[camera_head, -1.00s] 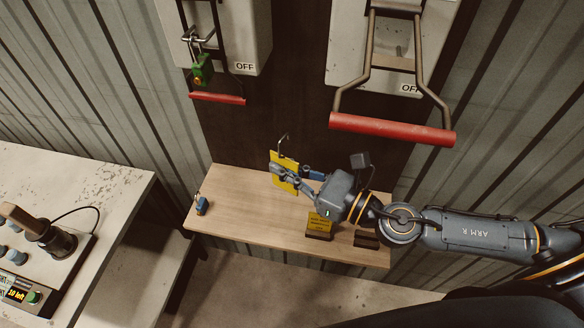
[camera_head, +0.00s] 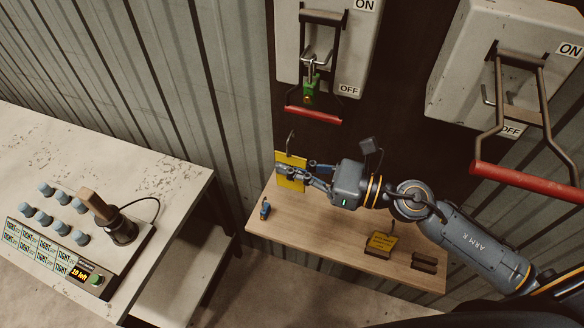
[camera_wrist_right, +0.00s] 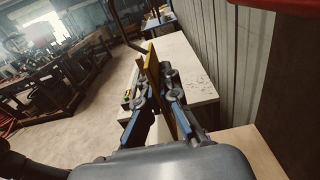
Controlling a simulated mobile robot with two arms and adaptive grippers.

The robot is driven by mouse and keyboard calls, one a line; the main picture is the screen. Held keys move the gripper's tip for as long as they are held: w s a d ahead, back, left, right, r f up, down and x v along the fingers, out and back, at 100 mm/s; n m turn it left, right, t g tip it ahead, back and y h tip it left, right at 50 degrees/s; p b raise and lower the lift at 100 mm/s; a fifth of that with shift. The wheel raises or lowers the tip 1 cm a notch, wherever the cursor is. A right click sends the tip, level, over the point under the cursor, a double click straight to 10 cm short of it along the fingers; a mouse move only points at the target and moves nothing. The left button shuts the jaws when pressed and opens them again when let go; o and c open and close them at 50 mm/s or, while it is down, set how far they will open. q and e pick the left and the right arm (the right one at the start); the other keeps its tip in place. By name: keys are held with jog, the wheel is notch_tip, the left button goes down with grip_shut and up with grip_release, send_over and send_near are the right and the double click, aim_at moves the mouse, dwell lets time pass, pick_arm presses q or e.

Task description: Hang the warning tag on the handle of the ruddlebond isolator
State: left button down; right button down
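My right gripper (camera_head: 283,171) is shut on a yellow warning tag (camera_head: 289,157) and holds it above the wooden shelf. The tag's wire hook (camera_head: 291,137) points up. In the right wrist view the tag (camera_wrist_right: 152,63) stands edge-on between the fingers (camera_wrist_right: 153,88). Two grey isolators are on the dark panel. The left isolator (camera_head: 357,48) has a red handle (camera_head: 313,115) with a green padlock (camera_head: 311,93) above it. The right isolator (camera_head: 462,62) has a larger red handle (camera_head: 530,183). No name plate is readable, so I cannot tell which is ruddlebond. My left gripper is out of view.
The shelf (camera_head: 335,228) carries a small blue padlock (camera_head: 265,209), another yellow tag (camera_head: 382,242) in a dark holder, and a dark block (camera_head: 424,262). A worn workbench (camera_head: 100,150) stands at left with a button box (camera_head: 95,252).

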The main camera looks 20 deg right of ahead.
jog(key=w+d+f+b, duration=0.1)
jog(key=w+d+b, duration=0.3)
jog(key=w+d, duration=0.2)
jog(key=shift+w+f+b, duration=0.25)
jog(key=shift+w+b, duration=0.05)
jog(key=shift+w, duration=0.45)
dwell(0.3)
jog(key=shift+d, duration=0.1)
jog(key=c, duration=1.4)
grip_release()
jog(key=shift+c, duration=0.2)
